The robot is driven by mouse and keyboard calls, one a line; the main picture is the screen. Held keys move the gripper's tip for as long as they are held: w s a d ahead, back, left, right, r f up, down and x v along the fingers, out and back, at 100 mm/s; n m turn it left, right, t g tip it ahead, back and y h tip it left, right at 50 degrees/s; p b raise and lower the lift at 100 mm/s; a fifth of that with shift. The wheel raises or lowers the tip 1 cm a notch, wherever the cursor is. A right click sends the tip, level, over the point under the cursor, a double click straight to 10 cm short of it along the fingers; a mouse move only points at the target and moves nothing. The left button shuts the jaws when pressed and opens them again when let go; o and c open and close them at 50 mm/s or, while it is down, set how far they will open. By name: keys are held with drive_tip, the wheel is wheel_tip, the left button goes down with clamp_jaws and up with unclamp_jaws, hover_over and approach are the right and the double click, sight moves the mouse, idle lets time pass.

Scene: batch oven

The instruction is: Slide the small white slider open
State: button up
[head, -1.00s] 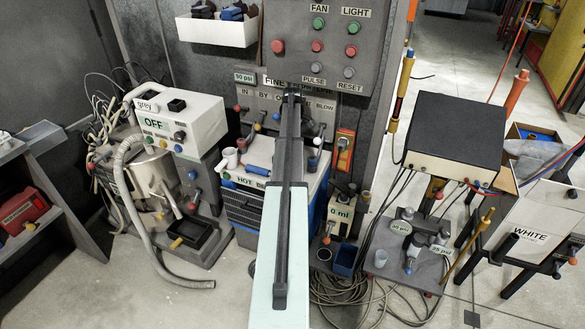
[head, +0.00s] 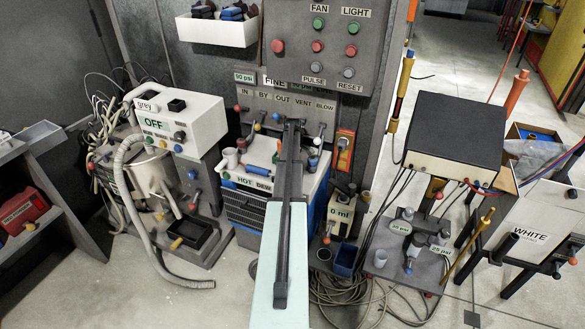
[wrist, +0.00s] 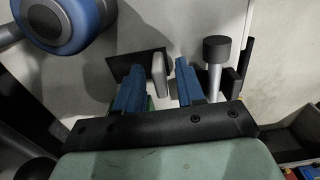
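In the wrist view, a small pale tab (wrist: 159,74), likely the white slider, stands out from a black plate (wrist: 124,66) on a light surface. My gripper (wrist: 160,76) has two blue fingers, one on each side of the tab. They are apart, with a gap visible on both sides, so the gripper is open. In the head view, the end of my arm with my gripper (head: 292,125) is over the white-topped HOT DEW unit (head: 247,183), in front of the panel marked IN, BY, OUT, VENT, BLOW (head: 280,99). The slider cannot be made out there.
In the wrist view, a grey post with a dark cap (wrist: 216,50) stands close right of the fingers. A large blue and grey knob (wrist: 66,22) is at the upper left. In the head view, an orange switch (head: 345,148) is right of the panel.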

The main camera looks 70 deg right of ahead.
drive_tip(key=shift+f, duration=0.3)
clamp_jaws()
idle(0.3)
